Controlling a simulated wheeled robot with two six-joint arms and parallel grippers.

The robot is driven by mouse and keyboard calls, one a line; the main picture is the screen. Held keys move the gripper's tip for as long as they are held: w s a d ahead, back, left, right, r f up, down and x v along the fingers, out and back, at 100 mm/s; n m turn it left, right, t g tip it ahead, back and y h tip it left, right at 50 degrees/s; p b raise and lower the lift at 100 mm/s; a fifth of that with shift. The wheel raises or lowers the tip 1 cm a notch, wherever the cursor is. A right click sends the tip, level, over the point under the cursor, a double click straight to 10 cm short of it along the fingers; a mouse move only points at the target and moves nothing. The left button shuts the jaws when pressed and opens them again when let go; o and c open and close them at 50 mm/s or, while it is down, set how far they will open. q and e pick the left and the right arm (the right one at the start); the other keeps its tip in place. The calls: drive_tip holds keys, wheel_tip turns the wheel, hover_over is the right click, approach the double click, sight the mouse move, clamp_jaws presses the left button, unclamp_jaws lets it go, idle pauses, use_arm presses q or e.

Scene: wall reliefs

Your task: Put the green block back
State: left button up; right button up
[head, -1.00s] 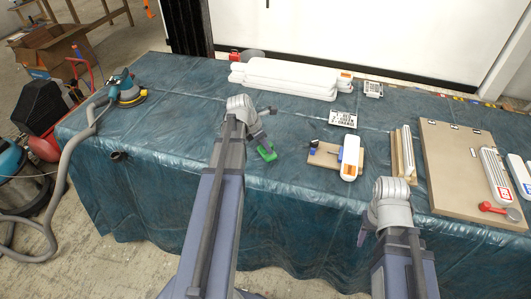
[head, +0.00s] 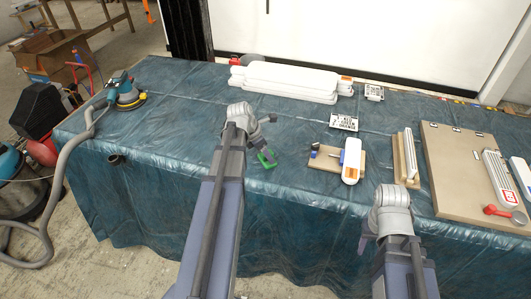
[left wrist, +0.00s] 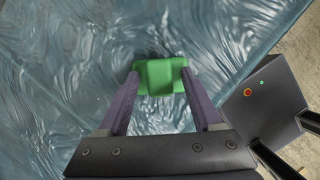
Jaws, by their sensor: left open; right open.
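The green block (head: 268,161) lies on the blue sheet-covered table near its front edge. It also shows in the left wrist view (left wrist: 160,76), where it has a raised middle and lower ends. My left gripper (head: 266,153) is open, right at the block and partly covering it in the head view. In the left wrist view my left gripper (left wrist: 160,85) has its two fingertips at either side of the block. I cannot tell whether they touch it. My right gripper (head: 363,243) is open and empty in front of the table edge, well right of the block.
A small wooden board (head: 322,160) with a blue-topped fixture and a white-and-orange piece (head: 351,161) stands right of the block. Farther right are a wooden stand (head: 404,160) and a large panel (head: 452,160). White slabs (head: 290,77) lie behind. The table's left middle is clear.

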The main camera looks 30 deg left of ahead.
use_arm(q)
drive_tip(key=shift+r, duration=0.1)
drive_tip(key=shift+s+r+p, duration=0.1)
drive_tip(key=shift+r+p, duration=0.35)
drive_tip(key=shift+p, duration=0.1)
drive_tip(key=p+v, duration=1)
drive_tip(key=v, duration=0.1)
drive_tip(key=s+d+m+g+y, duration=0.1)
drive_tip(key=s+d+m, duration=0.3)
drive_tip(key=d+m, duration=0.7)
drive_tip(key=s+d+f+m+g+y, duration=0.1)
drive_tip(key=s+d+m, duration=0.3)
drive_tip(key=d+m, duration=0.7)
drive_tip(key=s+d+m+g+y, duration=0.1)
drive_tip(key=s+d+m, duration=0.3)
drive_tip(key=d+m, duration=0.7)
drive_tip(key=shift+f+g+y, duration=0.2)
drive_tip(key=shift+g+y, duration=0.1)
drive_tip(key=shift+g, duration=0.3)
